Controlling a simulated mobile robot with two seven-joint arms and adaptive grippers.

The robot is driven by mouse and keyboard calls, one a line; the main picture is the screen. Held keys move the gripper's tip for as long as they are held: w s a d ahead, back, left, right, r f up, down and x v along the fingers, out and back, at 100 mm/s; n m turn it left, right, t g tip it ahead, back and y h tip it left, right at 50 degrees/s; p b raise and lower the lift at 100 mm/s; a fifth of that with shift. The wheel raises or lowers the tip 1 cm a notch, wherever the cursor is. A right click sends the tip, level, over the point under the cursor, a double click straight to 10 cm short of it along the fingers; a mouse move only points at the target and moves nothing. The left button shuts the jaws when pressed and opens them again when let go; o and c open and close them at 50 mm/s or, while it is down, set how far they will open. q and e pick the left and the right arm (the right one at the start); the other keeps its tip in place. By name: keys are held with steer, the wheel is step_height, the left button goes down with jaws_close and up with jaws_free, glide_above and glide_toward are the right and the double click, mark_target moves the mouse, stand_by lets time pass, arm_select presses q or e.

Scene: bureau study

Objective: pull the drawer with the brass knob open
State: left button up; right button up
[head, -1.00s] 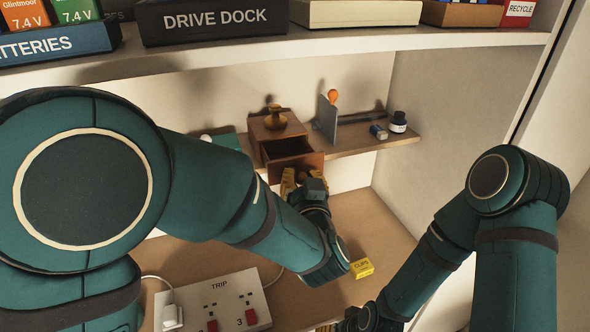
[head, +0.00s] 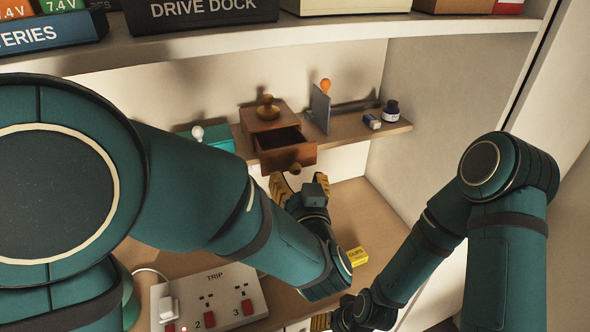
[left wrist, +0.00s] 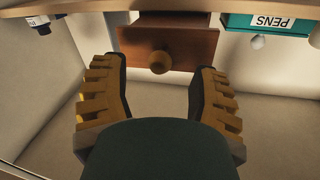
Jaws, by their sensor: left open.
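The wooden drawer (head: 287,157) stands pulled out of its small wooden cabinet (head: 266,121) on the shelf, and its dark inside shows. Its round brass knob (head: 295,168) is on the front; the knob also shows in the left wrist view (left wrist: 159,62). My left gripper (head: 298,181) is open and empty just below and in front of the drawer. In the left wrist view its fingers (left wrist: 157,78) stand wide apart either side of the knob's line, clear of it. My right gripper (head: 321,321) shows only partly at the bottom edge.
A teal pens box (head: 213,139) with a white knob stands left of the cabinet. A grey upright plate (head: 320,109), an eraser (head: 372,121) and an ink bottle (head: 391,111) stand to its right. A switched socket block (head: 206,300) and yellow box (head: 357,256) lie below.

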arm_select(q)
steer(key=s, duration=0.8)
steer(key=shift+d, duration=0.45)
